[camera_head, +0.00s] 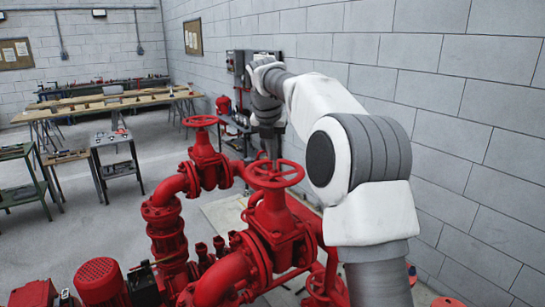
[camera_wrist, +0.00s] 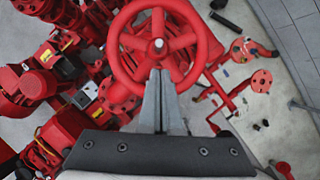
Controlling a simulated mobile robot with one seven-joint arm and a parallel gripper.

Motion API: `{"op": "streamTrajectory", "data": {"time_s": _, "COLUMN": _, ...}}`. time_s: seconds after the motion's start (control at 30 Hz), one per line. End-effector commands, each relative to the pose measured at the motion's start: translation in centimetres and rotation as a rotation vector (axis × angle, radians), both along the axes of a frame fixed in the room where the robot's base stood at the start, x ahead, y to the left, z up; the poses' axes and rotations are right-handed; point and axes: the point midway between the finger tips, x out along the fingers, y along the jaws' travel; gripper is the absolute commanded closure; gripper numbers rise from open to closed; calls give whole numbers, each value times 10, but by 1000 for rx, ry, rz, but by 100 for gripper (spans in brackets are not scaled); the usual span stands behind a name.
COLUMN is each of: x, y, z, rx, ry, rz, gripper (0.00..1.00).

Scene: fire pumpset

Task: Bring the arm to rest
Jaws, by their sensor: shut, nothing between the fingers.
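My gripper (camera_head: 273,158) is above the near red handwheel (camera_head: 275,174), pointing down, with its fingers shut and empty. In the wrist view the shut fingers (camera_wrist: 160,78) reach up the picture toward the hub of the red handwheel (camera_wrist: 118,50). Whether the fingertips touch the wheel, I cannot tell. My arm is white and grey, bent, and comes in from the right of the head view. It hides part of the wall and pipework behind it.
A second red handwheel (camera_head: 200,121) stands further back on the left. Red pumps (camera_head: 100,281) fill the lower left. A block wall (camera_head: 460,110) runs close along the right. A workbench (camera_head: 95,106) and side tables stand at the back left. Open floor lies between.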

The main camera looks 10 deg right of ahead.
Motion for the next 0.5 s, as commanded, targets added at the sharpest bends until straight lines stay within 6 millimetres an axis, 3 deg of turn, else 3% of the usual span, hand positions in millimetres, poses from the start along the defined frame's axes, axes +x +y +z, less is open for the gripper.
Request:
{"op": "streamTrajectory", "data": {"time_s": 0.3, "x": -5, "y": 1, "z": 2, "rx": 11, "ry": -9, "rz": -30, "gripper": 100}}
{"op": "streamTrajectory", "data": {"time_s": 0.5, "x": -47, "y": 7, "z": 14, "rx": 109, "ry": -63, "rz": -270, "gripper": 100}}
